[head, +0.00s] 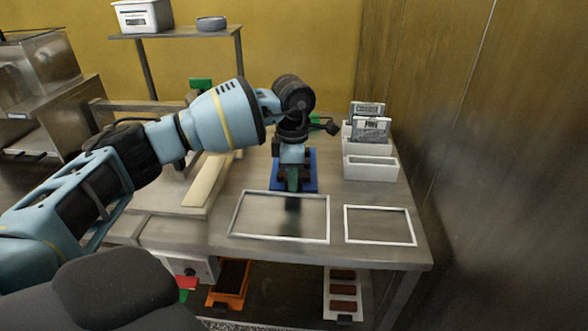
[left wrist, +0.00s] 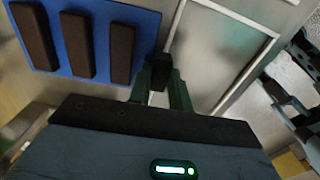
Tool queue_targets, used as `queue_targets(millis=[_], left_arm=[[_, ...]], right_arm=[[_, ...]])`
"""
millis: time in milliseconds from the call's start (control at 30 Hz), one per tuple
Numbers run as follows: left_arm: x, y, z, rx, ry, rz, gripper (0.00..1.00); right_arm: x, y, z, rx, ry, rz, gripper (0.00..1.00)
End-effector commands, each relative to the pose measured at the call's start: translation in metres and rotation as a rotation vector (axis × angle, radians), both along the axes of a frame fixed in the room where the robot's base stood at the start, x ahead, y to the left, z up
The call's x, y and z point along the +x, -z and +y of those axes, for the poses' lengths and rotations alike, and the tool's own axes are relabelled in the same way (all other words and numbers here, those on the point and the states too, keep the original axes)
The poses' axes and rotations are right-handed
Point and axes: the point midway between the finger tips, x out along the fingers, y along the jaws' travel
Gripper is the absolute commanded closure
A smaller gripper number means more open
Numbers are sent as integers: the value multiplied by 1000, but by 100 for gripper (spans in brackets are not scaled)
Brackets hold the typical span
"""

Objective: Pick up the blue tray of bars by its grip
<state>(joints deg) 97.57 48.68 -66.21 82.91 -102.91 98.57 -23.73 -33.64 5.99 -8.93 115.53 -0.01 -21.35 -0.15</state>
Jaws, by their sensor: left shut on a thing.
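The blue tray (head: 311,172) is at the back middle of the steel table, partly hidden behind my left gripper in the head view. In the left wrist view the blue tray (left wrist: 148,28) carries dark brown bars (left wrist: 76,45) lying side by side. Its dark grip (left wrist: 161,72) sticks out from the near edge. My left gripper (head: 293,184) points down at the tray's near side. In the left wrist view its green fingers (left wrist: 160,90) are shut on the grip. I cannot tell whether the tray is clear of the table. My right gripper is not in view.
Two white outlined rectangles, a larger one (head: 233,215) and a smaller one (head: 347,225), mark the table (head: 190,232) in front. White bins (head: 370,170) stand at the right. An orange tray (head: 214,297) and a white tray (head: 329,300) are below.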

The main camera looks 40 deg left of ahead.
Motion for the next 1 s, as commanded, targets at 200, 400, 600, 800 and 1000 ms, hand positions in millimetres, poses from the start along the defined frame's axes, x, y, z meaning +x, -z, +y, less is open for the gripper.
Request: queue_targets(millis=[200, 400, 600, 800, 1000], left_arm=[[1, -5, 0, 0, 0, -3, 100], [1, -25, 0, -2, 0, -5, 100], [-19, -37, 6, 1, 1, 0, 100], [-60, -40, 15, 2, 1, 0, 100], [-103, -43, 24, 3, 0, 1, 100]], right_arm=[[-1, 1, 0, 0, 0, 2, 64], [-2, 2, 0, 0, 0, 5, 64], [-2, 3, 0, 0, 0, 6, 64], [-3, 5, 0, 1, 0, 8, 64], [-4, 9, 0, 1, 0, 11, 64]])
